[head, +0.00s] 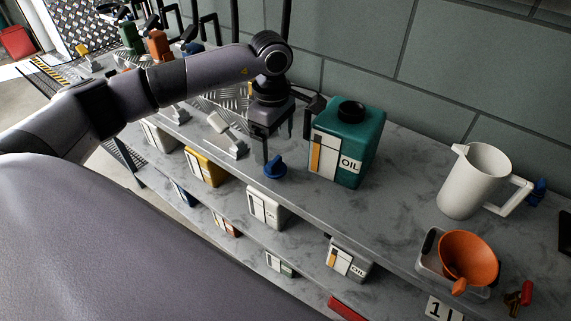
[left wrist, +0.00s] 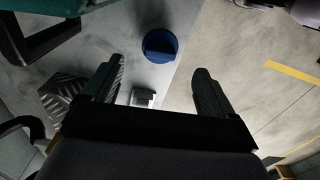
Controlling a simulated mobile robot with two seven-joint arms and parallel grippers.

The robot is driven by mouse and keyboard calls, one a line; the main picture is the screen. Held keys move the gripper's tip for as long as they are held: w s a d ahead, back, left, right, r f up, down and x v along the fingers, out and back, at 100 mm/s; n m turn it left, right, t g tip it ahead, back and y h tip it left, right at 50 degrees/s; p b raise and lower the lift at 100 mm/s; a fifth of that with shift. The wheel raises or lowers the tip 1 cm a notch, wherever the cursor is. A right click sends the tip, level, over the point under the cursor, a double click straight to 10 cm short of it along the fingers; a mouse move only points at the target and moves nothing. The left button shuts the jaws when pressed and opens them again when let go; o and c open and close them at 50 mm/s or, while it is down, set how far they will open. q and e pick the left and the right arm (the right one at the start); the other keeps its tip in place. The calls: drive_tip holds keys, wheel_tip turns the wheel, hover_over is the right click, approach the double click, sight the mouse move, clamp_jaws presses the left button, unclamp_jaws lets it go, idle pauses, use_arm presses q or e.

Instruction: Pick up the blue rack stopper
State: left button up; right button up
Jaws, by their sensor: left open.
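The blue rack stopper (head: 275,167) stands on the grey worktop near its front edge, just left of the green oil can. In the left wrist view it shows as a round blue piece (left wrist: 160,45) beyond the fingertips and between their lines. My left gripper (head: 271,149) hangs above the worktop beside the stopper, pointing down, open and empty. Its two fingers (left wrist: 158,75) are spread wide in the left wrist view. I cannot tell the exact height gap between fingertips and stopper. My right gripper is not in view.
A green oil can (head: 346,145) stands close to the right of the gripper. A white jug (head: 474,180) and an orange funnel (head: 467,259) are farther right. Metal brackets (head: 227,137) stand to the left. Lower shelves hold several cans. The worktop between oil can and jug is clear.

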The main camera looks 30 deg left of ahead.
sight(275, 160)
use_arm(q)
wheel_tip(275, 160, down, 7)
drive_tip(key=shift+r+p, duration=0.15)
drive_tip(key=shift+p, duration=0.3)
drive_tip(key=c, duration=1.1)
drive_tip(key=shift+r, duration=0.1)
drive_tip(key=shift+c, duration=0.2)
